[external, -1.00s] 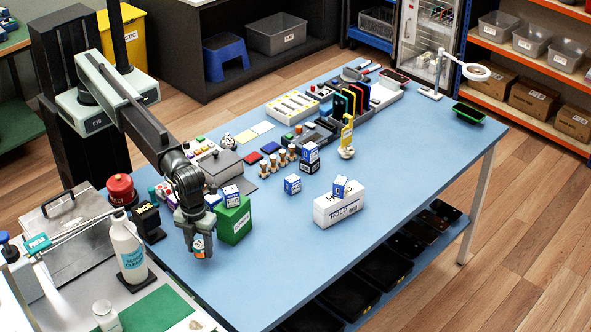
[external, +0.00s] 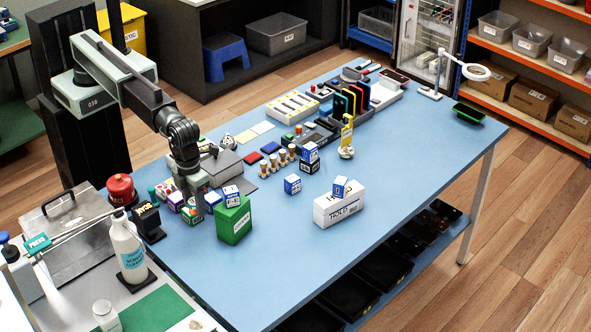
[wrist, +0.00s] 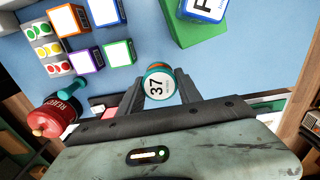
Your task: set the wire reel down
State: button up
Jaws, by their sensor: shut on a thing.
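The wire reel (wrist: 158,84) shows in the wrist view as a short round thing with teal and orange edges and a white face marked 37. My gripper (wrist: 160,92) is shut on it, with a dark finger on each side. In the external view my gripper (external: 195,207) is at the near left part of the blue table (external: 290,240), behind and left of the green box (external: 233,227). The reel is hard to make out there among the boxes and fingers. I cannot tell whether it touches the table.
A green-edged box (wrist: 118,52) and a purple-edged box (wrist: 85,60) stand close by the gripper. A blue-and-white box (external: 231,196) sits on the green box. Bare table lies right of the green box.

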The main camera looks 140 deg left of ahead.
jog(key=n, duration=0.2)
send_near(243, 193)
notch_tip(243, 193, down, 7)
jog(key=b, duration=1)
jog(key=shift+r, duration=0.3)
jog(key=shift+f+b, duration=0.25)
jog(key=shift+b, duration=0.05)
jog(key=o, duration=1.3)
jog(key=shift+r, duration=0.1)
jog(key=shift+o, duration=0.2)
